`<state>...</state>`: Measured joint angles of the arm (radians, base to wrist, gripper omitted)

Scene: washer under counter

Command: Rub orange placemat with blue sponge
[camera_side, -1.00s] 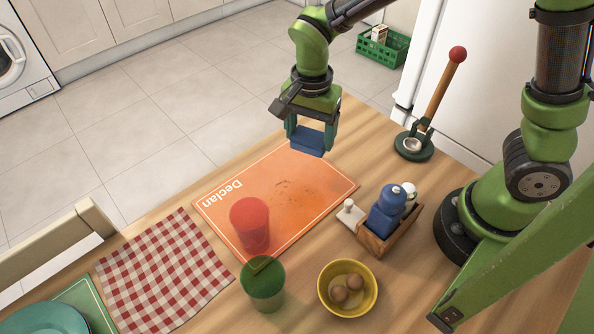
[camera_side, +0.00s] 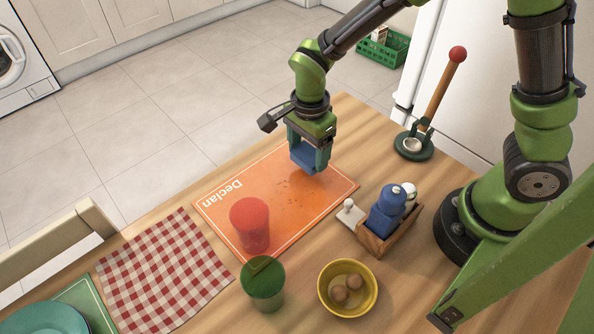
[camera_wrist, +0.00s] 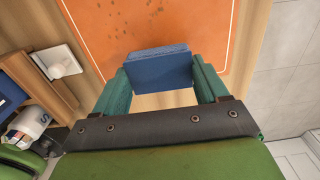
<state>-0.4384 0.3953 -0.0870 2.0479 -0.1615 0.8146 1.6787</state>
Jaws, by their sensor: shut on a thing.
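The orange placemat (camera_side: 245,208) lies flat on the wooden table, with "Declan" in white near its left edge and dark specks near its middle. It fills the top of the wrist view (camera_wrist: 125,35). My gripper (camera_side: 309,162) is shut on the blue sponge (camera_side: 304,157) and holds it at the placemat's far right part. In the wrist view the sponge (camera_wrist: 160,70) sits between the two green fingers. I cannot tell for certain whether its underside touches the mat. A red cup (camera_side: 250,224) stands on the placemat's near part.
A green cup (camera_side: 263,285) stands just off the mat's near corner. A yellow bowl (camera_side: 347,288) with brown eggs and a wooden caddy (camera_side: 388,228) with bottles are to the right. A checked cloth (camera_side: 165,270) lies left.

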